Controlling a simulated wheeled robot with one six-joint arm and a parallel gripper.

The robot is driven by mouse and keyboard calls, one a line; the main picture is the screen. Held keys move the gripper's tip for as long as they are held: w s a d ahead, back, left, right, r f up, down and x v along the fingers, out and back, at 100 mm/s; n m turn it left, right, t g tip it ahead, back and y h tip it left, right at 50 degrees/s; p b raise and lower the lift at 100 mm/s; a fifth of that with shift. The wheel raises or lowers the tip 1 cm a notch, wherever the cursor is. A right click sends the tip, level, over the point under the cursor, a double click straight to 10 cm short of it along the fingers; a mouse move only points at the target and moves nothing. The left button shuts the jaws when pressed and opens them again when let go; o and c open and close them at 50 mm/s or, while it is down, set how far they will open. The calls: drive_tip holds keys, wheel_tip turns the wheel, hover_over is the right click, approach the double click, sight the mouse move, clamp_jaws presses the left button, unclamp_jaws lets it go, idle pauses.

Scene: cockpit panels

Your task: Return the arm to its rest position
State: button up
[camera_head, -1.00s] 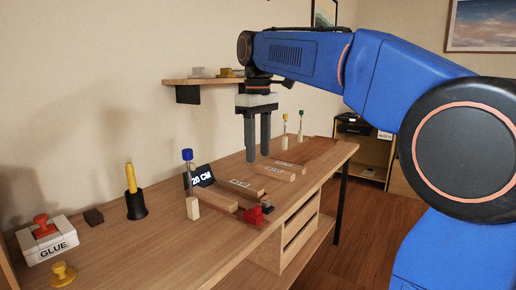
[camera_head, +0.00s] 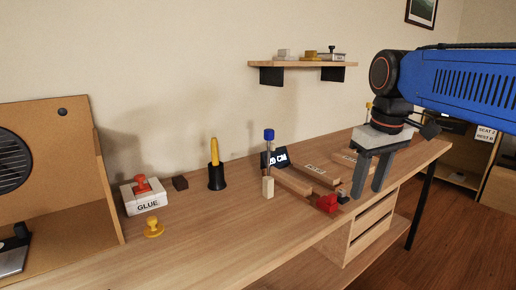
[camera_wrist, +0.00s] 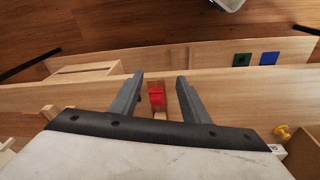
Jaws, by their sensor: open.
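My gripper (camera_head: 368,194) is open, with its two grey fingers pointing down near the front edge of the wooden workbench (camera_head: 210,235). Nothing is between the fingers in the head view. My blue arm comes in from the right and is bent over the bench. A red clamp-like piece (camera_head: 327,203) lies on the bench just left of the fingers. In the wrist view the red piece (camera_wrist: 156,97) appears between the open fingers (camera_wrist: 158,92), apart from them.
Wooden blocks (camera_head: 292,181), a blue-capped tube (camera_head: 268,150), a yellow-handled tool (camera_head: 215,170) and a GLUE box (camera_head: 146,197) stand on the bench. A yellow knob (camera_head: 153,227) is near the front. A wall shelf (camera_head: 303,65) is behind.

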drive_tip(key=s+d+f+m+t, duration=0.1)
drive_tip(key=s+f+m, duration=0.1)
drive_tip(key=s+f, duration=0.5)
drive_tip(key=s+d+f+m+t, duration=0.1)
drive_tip(key=s+d+f+m, duration=0.1)
drive_tip(key=s+f, duration=0.6)
wheel_tip(320, 180, down, 5)
drive_tip(key=shift+s+r+t, duration=0.15)
drive_tip(key=shift+r+t, duration=0.05)
drive_tip(key=shift+t, duration=0.2)
idle(1.6)
